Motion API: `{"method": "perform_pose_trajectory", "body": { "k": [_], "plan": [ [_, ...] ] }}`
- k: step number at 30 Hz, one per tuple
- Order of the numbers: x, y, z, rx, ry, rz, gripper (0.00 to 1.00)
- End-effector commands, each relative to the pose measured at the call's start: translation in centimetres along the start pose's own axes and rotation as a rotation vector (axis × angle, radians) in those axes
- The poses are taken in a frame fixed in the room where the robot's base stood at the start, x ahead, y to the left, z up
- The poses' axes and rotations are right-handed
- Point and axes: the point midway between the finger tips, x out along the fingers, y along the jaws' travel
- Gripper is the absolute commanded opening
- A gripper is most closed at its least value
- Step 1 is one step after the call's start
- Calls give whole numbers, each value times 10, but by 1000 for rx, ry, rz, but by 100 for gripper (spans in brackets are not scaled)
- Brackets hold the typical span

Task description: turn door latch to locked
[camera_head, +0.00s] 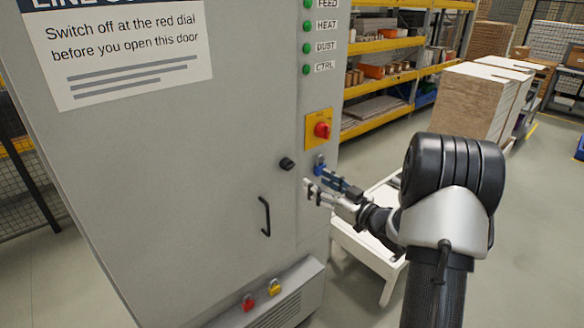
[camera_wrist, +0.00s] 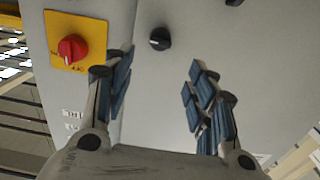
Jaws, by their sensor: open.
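The door latch (camera_head: 287,163) is a small black round knob on the grey cabinet door (camera_head: 200,180), below and left of the red dial. In the wrist view the latch (camera_wrist: 160,38) shows a pale mark on its face, and it lies ahead of the space between my fingertips. My gripper (camera_head: 313,180) is open and empty, right of the latch and a little lower, apart from it. In the wrist view my gripper (camera_wrist: 160,72) has its blue-padded fingers spread wide. The mark is too small to read the latch's turn surely.
A red dial on a yellow plate (camera_head: 318,130) sits close above my gripper. A black door handle (camera_head: 265,216) is lower left. Red (camera_head: 248,303) and yellow (camera_head: 274,287) padlocks are on the ledge below. A white table (camera_head: 365,240) stands under my arm.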

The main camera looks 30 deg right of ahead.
Motion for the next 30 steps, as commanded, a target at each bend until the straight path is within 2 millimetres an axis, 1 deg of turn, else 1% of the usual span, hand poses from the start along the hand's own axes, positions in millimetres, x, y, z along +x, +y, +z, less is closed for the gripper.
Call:
{"method": "perform_pose_trajectory", "body": {
  "k": [1,9,12,15,18,21,30],
  "plan": [
    [13,-2,0,-1,1,-4,52],
    [72,-2,0,-2,1,-4,52],
    [90,-2,0,-1,1,-2,52],
    [105,-1,1,-2,0,-1,52],
    [114,0,1,-1,-1,0,52],
    [120,0,0,0,0,1,52],
    [121,0,0,0,0,2,52]
  ]
}}
